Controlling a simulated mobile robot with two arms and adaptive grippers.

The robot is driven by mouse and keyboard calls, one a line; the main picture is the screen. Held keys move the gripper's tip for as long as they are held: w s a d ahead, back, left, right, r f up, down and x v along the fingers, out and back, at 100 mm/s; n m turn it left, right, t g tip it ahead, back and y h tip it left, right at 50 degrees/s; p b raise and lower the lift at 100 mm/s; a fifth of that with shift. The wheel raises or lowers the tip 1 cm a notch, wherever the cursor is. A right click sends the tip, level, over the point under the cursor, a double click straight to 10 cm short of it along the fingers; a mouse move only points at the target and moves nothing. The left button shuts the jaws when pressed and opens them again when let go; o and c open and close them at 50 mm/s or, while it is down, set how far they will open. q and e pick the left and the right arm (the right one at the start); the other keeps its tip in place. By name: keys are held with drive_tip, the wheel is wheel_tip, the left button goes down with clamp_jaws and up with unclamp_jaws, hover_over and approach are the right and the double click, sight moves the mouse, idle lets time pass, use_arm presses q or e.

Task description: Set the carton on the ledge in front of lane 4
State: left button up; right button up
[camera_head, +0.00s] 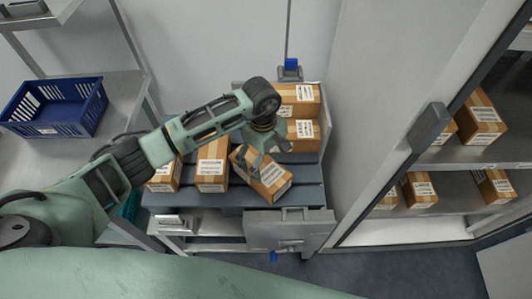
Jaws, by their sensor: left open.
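A brown taped carton (265,179) with a white label sits turned at an angle near the front of the grey slatted trolley deck (300,196). My left gripper (257,153) is open just above and behind this carton and hides part of its top. I cannot tell whether the fingers touch it. Other cartons stand on the deck: one (212,170) to the left, one (165,177) farther left, and stacked ones (300,100) at the back right. No lane number is readable. My right gripper is not in view.
At the right, an open cabinet has shelves (450,200) holding several cartons (483,118); its grey handle block (429,126) juts out. A blue crate (57,106) stands on a metal rack at the left. A grey flap (285,231) hangs at the trolley's front.

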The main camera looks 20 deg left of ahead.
sight(260, 169)
use_arm(q)
drive_tip(key=shift+w+a+f+y, duration=0.1)
drive_tip(key=shift+w+a+y, duration=0.2)
drive_tip(key=shift+a, duration=0.45)
drive_tip(key=shift+s+f+b, duration=0.2)
drive_tip(key=shift+f+b, duration=0.1)
drive_tip(key=shift+b, duration=0.15)
drive_tip(key=shift+s+a+f+b, duration=0.1)
drive_tip(key=shift+s+f+b, duration=0.15)
drive_tip(key=shift+f, duration=0.25)
drive_tip(key=shift+s+f+b, duration=0.15)
drive_tip(key=shift+f+b, duration=0.2)
drive_tip(key=shift+f, duration=0.1)
drive_tip(key=shift+a+f+b, duration=0.1)
drive_tip(key=shift+f+b, duration=0.2)
drive_tip(key=shift+f, duration=0.4)
wheel_tip(260, 169, down, 3)
drive_tip(key=shift+r+b, duration=0.2)
drive_tip(key=shift+b, duration=0.55)
drive_tip(key=shift+w+a+f, duration=0.1)
drive_tip(key=shift+f, duration=0.1)
drive_tip(key=c, duration=1.8)
drive_tip(key=shift+r, duration=0.15)
drive_tip(key=shift+c, duration=1.2)
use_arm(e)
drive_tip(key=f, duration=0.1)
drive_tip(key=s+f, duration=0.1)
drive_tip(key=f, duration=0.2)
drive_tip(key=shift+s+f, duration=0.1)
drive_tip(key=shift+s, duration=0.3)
